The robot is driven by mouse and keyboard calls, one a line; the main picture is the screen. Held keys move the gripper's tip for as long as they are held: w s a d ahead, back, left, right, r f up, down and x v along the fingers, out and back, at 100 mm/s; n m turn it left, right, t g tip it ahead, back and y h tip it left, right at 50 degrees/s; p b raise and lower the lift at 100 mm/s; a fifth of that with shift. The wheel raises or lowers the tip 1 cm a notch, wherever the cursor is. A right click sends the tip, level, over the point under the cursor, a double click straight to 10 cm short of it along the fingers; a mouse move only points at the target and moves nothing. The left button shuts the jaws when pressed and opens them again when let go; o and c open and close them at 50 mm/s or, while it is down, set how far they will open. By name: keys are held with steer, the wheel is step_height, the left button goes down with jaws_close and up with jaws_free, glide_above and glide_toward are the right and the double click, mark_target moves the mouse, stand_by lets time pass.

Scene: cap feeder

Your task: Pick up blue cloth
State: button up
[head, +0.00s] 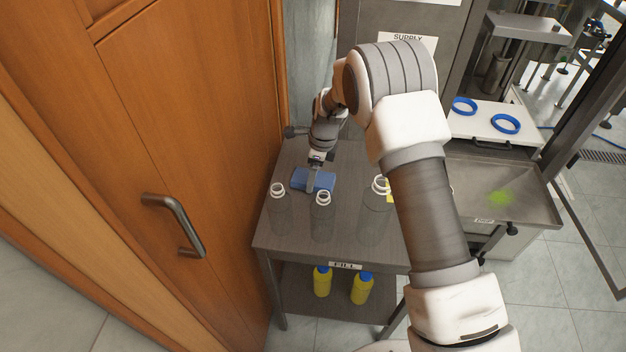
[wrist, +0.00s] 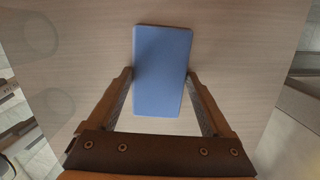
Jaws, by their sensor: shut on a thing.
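The blue cloth (head: 322,179) is a folded flat rectangle at the back left of the grey table, behind the clear bottles. My gripper (head: 313,183) reaches down onto it from above. In the wrist view the cloth (wrist: 162,72) lies between the two fingers of my gripper (wrist: 160,80), which are shut on its long sides. The cloth seems to be at table level; I cannot tell whether it is lifted.
Clear bottles with white necks (head: 322,212) stand in front of the cloth on the table (head: 335,252). Yellow bottles with blue caps (head: 322,282) stand on the lower shelf. A wooden door (head: 190,130) is close on the left. A metal tray (head: 530,205) with a green stain is at right.

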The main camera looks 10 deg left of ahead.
mark_target(318, 176)
steer(key=shift+r, duration=0.55)
steer(key=r, duration=0.2)
steer(key=d+r, duration=0.1)
steer(key=shift+w+r, duration=0.35)
steer(key=shift+r, duration=0.05)
steer(key=w+d+r+p, duration=0.1)
steer(key=w+d+r, duration=0.4)
steer(key=d, duration=0.4)
steer(key=shift+r, duration=0.55)
steer(key=shift+d, duration=0.1)
